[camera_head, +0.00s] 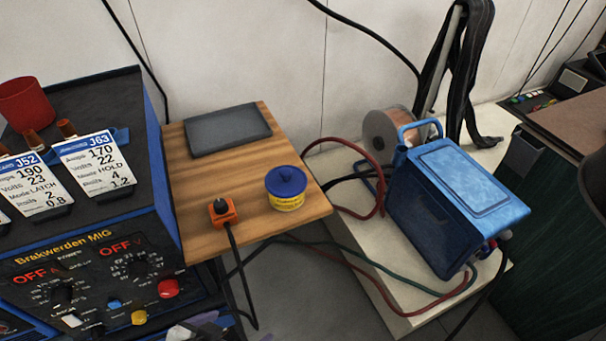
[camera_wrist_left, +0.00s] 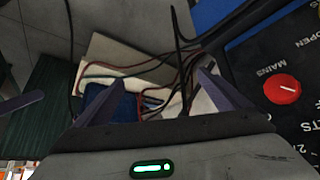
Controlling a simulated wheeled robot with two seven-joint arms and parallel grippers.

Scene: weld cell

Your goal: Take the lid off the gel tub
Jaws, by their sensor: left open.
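The gel tub (camera_head: 287,202) is a small yellow tub standing upright near the front right of a wooden shelf. My left gripper (camera_head: 197,331) shows only in part at the bottom edge of the head view, in front of the welder panel and well apart from the tub. In the left wrist view my left gripper (camera_wrist_left: 150,86) has its two fingers wide apart with nothing between them. The tub cannot be made out there. A purple-grey pointed piece at that view's left edge resembles a finger of my right gripper.
An orange switch box (camera_head: 222,211) with a black cable sits left of the tub. A dark flat tablet (camera_head: 228,129) lies behind on the wooden shelf (camera_head: 190,215). The blue welder (camera_head: 110,270) stands left; a blue wire-feeder case (camera_head: 450,200) and hoses lie right.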

